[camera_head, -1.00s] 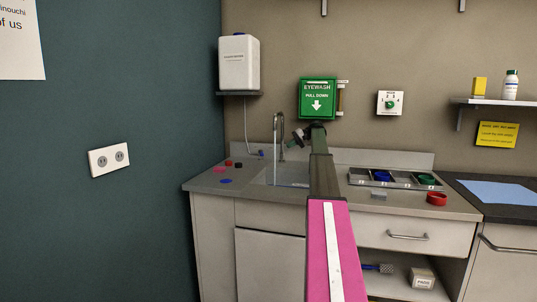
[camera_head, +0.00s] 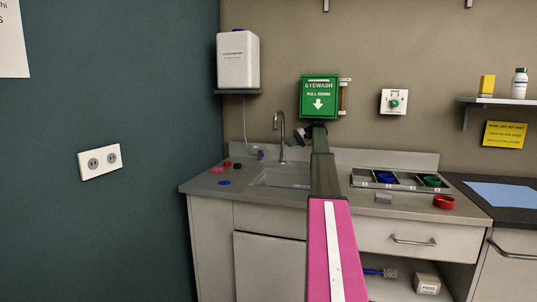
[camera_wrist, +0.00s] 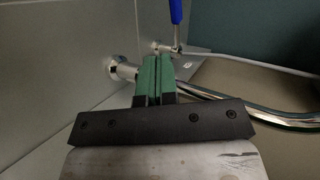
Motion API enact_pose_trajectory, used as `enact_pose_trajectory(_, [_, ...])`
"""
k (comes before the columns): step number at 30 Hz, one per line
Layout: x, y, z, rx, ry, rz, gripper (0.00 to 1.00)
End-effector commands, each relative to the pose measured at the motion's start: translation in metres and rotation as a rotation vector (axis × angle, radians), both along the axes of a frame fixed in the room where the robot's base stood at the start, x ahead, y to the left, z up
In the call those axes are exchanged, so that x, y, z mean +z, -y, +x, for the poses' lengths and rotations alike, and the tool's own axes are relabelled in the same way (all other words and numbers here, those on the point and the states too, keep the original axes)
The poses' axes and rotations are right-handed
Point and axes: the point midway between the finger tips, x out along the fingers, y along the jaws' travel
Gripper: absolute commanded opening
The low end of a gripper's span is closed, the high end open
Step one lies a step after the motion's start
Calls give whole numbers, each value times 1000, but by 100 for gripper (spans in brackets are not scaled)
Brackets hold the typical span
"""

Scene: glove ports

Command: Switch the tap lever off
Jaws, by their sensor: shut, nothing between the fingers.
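The chrome tap (camera_head: 283,140) with a curved spout stands at the back of the sink, and no water stream shows below it. A small blue part, apparently the tap lever (camera_head: 260,154), is left of the spout. In the wrist view the blue lever (camera_wrist: 176,12) stands up from a small chrome fitting, beyond the fingers and apart from them. The tap's chrome spout (camera_wrist: 270,115) runs to the right behind them. My gripper (camera_wrist: 155,68) has its green fingers shut with nothing between them. In the head view my gripper (camera_head: 300,135) is right of the spout.
The sink (camera_head: 275,180) lies below the tap. Small red, pink, black and blue pieces lie on the counter at its left. A divided tray (camera_head: 405,180) and a red ring (camera_head: 444,202) are on the right. A white canister (camera_head: 238,62) and the green eyewash box (camera_head: 319,97) are on the walls.

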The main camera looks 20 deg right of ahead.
Motion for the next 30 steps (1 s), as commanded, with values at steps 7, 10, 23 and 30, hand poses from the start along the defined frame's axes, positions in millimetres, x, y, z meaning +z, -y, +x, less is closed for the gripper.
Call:
enact_pose_trajectory(7, [-4, -8, 1, 1, 0, 0, 0])
enact_pose_trajectory(10, [-11, -19, 3, 2, 0, 0, 0])
enact_pose_trajectory(23, [-50, -85, 18, 2, 0, 0, 0])
enact_pose_trajectory(30, [-50, -115, 26, 3, 1, 0, 0])
